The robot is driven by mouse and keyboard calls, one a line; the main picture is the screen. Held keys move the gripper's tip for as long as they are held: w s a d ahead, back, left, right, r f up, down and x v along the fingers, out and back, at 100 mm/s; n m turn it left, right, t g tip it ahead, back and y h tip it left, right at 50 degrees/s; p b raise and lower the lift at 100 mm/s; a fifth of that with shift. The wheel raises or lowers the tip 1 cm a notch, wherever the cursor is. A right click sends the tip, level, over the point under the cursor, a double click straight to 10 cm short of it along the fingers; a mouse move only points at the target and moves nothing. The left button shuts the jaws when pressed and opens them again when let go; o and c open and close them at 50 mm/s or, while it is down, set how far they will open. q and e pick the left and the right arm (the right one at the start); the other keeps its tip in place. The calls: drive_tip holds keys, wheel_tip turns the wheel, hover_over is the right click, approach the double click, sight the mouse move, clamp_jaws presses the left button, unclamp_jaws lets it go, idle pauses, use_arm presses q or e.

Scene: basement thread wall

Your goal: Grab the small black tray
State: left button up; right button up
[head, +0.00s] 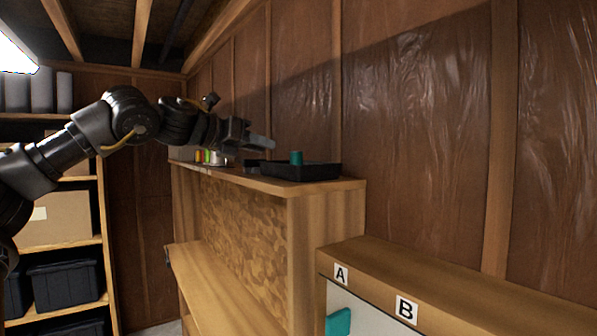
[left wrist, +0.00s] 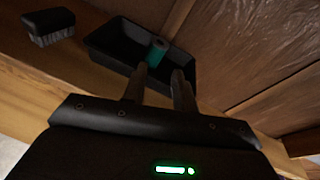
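The small black tray (head: 312,172) sits on top of the wooden shelf unit, near its right end. A teal spool (head: 296,157) stands in it. My left gripper (head: 268,143) is above the shelf top, to the left of the tray and a little higher. In the left wrist view the tray (left wrist: 104,52) lies just beyond the fingers (left wrist: 161,76), with the teal spool (left wrist: 157,51) inside. The two fingers are apart with nothing between them. The fingers hide part of the tray's near side. My right gripper is not in view.
A black-backed brush (left wrist: 50,25) lies left of the tray. Small coloured spools (head: 205,156) stand farther along the shelf top (head: 270,185). The plastic-covered wall (head: 415,130) rises close behind. A lower cabinet marked A and B (head: 430,282) stands at right.

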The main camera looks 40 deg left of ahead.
sight(310, 171)
use_arm(q)
drive_tip(key=s+d+m+g, duration=0.25)
drive_tip(key=d+m, duration=0.25)
drive_tip(key=d, duration=0.3)
drive_tip(key=p+x, duration=0.1)
drive_tip(key=x, duration=0.2)
drive_tip(key=p+x, duration=0.1)
drive_tip(key=x, duration=0.1)
drive_tip(key=shift+w+a+f+p, duration=0.2)
drive_tip(key=shift+w+f+p, duration=0.05)
drive_tip(key=shift+f+p, duration=0.05)
drive_tip(key=shift+w+d+f+t+h, duration=0.1)
drive_tip(key=shift+w+t+h, duration=0.05)
drive_tip(key=shift+t+h, duration=0.15)
drive_tip(key=p, duration=0.1)
drive_tip(key=w+p, duration=0.1)
drive_tip(key=shift+w+d+p, duration=0.25)
drive_tip(key=shift+d+p, duration=0.05)
drive_tip(key=shift+p, duration=0.1)
drive_tip(key=p+x, duration=0.1)
drive_tip(key=x, duration=0.2)
drive_tip(key=shift+w+f, duration=0.2)
drive_tip(key=shift+w+f+n, duration=0.1)
drive_tip(key=shift+f+n, duration=0.05)
drive_tip(key=shift+n, duration=0.15)
drive_tip(key=shift+s, duration=0.25)
drive_tip(key=shift+c, duration=0.9)
clamp_jaws()
drive_tip(key=shift+w, duration=0.1)
